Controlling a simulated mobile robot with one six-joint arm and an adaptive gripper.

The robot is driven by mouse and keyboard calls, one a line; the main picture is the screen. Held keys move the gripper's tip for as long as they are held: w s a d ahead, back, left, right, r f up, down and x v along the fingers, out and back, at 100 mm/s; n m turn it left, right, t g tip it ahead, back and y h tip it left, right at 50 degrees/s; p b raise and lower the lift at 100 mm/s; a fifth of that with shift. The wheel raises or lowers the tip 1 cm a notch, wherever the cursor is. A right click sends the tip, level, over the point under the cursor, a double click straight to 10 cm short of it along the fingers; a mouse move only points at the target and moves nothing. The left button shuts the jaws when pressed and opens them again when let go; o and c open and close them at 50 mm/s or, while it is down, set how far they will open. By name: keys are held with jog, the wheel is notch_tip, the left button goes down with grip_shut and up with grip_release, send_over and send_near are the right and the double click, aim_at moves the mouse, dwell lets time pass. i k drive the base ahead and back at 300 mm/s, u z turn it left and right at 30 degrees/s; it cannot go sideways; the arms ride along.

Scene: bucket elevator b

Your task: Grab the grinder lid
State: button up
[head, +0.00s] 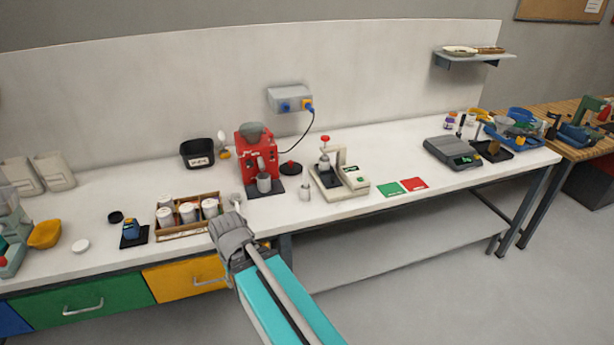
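The red grinder (248,160) stands on the white bench with a grey bowl-like hopper on top and a metal cup at its front. A round black lid (291,169) with a small knob lies on the bench just right of the grinder; I take it for the grinder lid. My gripper (237,203) is over the front edge of the bench, left of and nearer than the lid, and apart from it. The fingertips are small and partly hidden behind the wrist, so I cannot tell if they are open or shut.
A wooden rack (186,232) of white-lidded jars is left of my gripper. A black bin (197,153) is behind.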

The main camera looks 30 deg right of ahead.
aim_at(290, 168)
jog(key=k, duration=0.85)
jog(key=z, duration=1.1)
jog(key=i, duration=1.3)
jog(key=u, duration=0.05)
